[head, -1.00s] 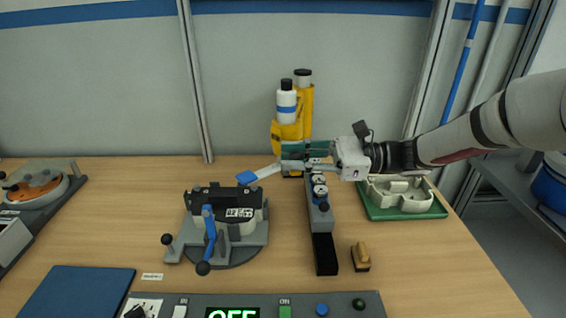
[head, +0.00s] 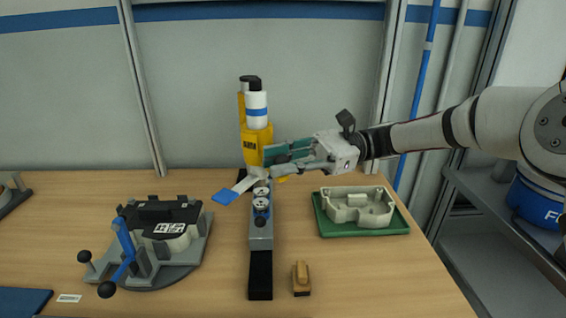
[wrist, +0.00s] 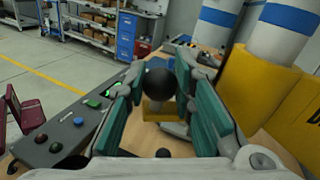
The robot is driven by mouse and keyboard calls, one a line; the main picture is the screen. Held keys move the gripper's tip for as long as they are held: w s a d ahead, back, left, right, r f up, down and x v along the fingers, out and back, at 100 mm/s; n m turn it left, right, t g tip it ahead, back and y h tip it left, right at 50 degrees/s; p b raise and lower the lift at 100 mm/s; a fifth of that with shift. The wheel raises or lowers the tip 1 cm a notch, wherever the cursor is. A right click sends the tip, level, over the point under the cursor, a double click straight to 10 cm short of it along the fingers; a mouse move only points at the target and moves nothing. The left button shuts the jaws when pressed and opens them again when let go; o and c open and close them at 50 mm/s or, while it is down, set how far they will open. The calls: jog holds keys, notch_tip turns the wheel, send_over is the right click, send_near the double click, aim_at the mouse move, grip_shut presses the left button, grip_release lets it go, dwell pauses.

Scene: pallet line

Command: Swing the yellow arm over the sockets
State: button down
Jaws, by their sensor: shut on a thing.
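The yellow arm (head: 256,146) stands at the back of the bench and carries a white bottle (head: 257,108) with a blue band. In the wrist view its yellow body (wrist: 265,95) fills the right side. My gripper (head: 270,158) reaches in from the right at the yellow arm. Its teal pads are shut on a black ball knob (wrist: 160,84), with a yellow piece just beyond it. The round sockets (head: 261,203) sit on a grey and black rail in front of the yellow arm. My fingers hide part of the yellow arm's lower end.
A clamp fixture (head: 160,232) with a blue lever stands left of the rail. A green tray (head: 380,229) with a beige housing lies right. A small wooden-handled piece (head: 301,277) is in front. A blue-tipped strip (head: 226,196) juts left near the sockets.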

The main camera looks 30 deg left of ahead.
jog(key=shift+w+d, duration=0.2)
jog(key=shift+w, duration=0.1)
jog(key=c, duration=1.3)
grip_release()
jog(key=shift+d, duration=0.15)
jog(key=shift+c, duration=0.2)
jog(key=v, duration=1.2)
jog(key=shift+r, duration=0.1)
